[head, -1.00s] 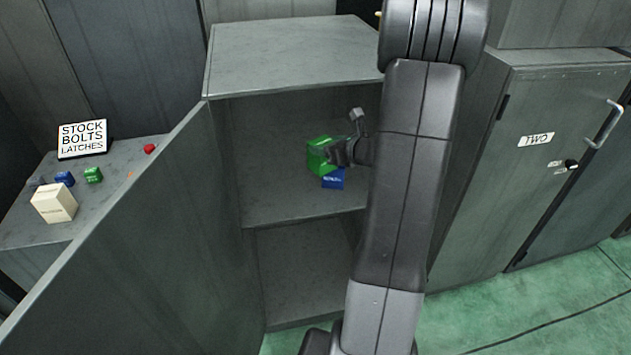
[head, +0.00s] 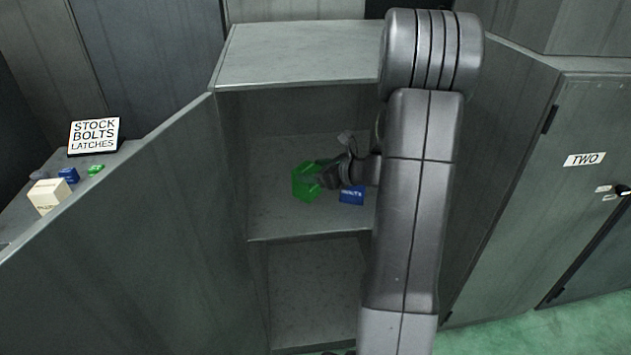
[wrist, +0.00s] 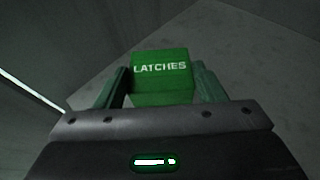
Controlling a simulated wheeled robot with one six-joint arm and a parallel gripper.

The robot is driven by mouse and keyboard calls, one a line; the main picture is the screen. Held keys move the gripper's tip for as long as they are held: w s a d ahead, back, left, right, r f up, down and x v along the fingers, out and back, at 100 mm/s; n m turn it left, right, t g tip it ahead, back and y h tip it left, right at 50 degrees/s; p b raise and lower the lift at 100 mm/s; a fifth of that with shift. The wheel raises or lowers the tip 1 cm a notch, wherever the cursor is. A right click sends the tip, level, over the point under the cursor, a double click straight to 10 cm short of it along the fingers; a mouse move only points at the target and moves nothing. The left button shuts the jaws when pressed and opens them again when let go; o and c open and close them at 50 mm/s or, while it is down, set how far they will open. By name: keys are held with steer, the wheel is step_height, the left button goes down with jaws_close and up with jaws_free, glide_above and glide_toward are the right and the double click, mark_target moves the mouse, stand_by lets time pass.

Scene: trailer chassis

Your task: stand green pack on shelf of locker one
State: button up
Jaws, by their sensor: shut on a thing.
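The green pack (head: 304,184) is inside the open locker, over its middle shelf (head: 285,222), left of a blue pack (head: 352,195). My gripper (head: 322,176) is shut on the green pack from the right. In the wrist view the green pack (wrist: 160,78) sits between the two fingers, with the word LATCHES facing the camera. I cannot tell whether its underside touches the shelf. My arm hides the right part of the locker's inside.
The locker's open door (head: 140,235) stands at the left. Behind it a bench holds a STOCK BOLTS LATCHES sign (head: 94,135), a cream box (head: 48,196) and small blue and green packs. Locker two (head: 575,190) is shut at the right.

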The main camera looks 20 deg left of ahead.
mark_target(315, 198)
steer(key=shift+f, duration=1.45)
steer(key=shift+f+b, duration=0.1)
steer(key=shift+b, duration=0.2)
steer(key=o, duration=1.6)
steer(key=shift+d+r, duration=0.15)
steer(key=shift+r, duration=0.1)
steer(key=p+v, duration=0.1)
steer(key=v, duration=1)
steer(key=shift+s+d, duration=0.1)
steer(key=shift+d, duration=0.25)
